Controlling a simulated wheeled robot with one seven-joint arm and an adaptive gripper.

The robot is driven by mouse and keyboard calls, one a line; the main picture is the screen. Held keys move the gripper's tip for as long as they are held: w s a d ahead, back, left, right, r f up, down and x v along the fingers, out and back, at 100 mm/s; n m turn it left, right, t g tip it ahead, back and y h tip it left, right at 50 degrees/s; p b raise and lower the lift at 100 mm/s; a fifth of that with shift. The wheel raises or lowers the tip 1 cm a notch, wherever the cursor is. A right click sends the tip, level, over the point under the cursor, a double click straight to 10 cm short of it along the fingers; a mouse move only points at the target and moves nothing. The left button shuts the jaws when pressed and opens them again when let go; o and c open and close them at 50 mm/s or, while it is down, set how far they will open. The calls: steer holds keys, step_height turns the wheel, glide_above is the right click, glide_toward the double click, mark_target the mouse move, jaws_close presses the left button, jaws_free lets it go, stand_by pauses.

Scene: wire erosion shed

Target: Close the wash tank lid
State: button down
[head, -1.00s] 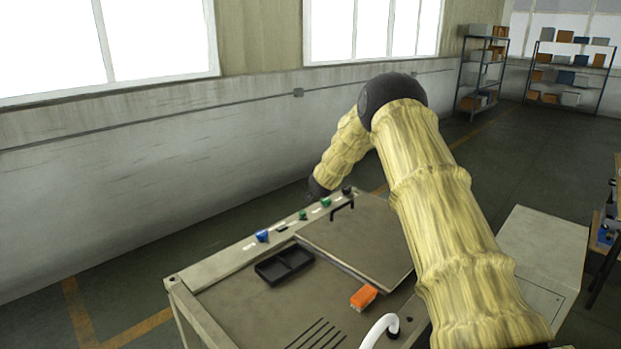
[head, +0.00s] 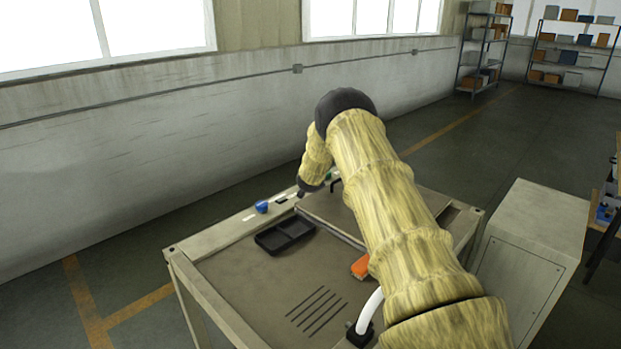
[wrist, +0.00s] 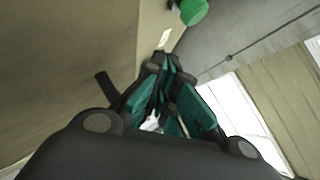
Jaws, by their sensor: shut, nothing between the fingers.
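The wash tank lid (head: 323,209) is a flat grey-beige panel on the bench, partly hidden behind my arm. Its black handle (head: 336,184) shows just left of my arm. A dark strip shows at the panel's right side; I cannot tell how far the lid is shut. My gripper (wrist: 165,68) is shut and empty, its teal-lined fingers together. In the head view, the dark end of my arm is over the bench's back rail, left of the handle. A dark bar at left in the wrist view (wrist: 107,90) may be the handle; contact cannot be told.
The back rail carries a blue knob (head: 262,206) and a green knob (wrist: 193,11). A black divided tray (head: 285,235), an orange block (head: 361,266) and a white curved pipe (head: 369,312) are on the bench. A grey cabinet (head: 530,240) stands to the right.

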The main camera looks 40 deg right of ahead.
steer(key=shift+w+f+b, duration=0.2)
steer(key=shift+f+b, duration=0.1)
steer(key=shift+f, duration=1.05)
step_height(320, 180, up, 4)
steer(key=shift+f+p, duration=0.1)
steer(key=shift+p, duration=1.15)
steer(key=a+r+b, duration=0.3)
steer(key=a+r, duration=0.4)
steer(key=shift+s, duration=0.4)
steer(key=shift+a, duration=0.15)
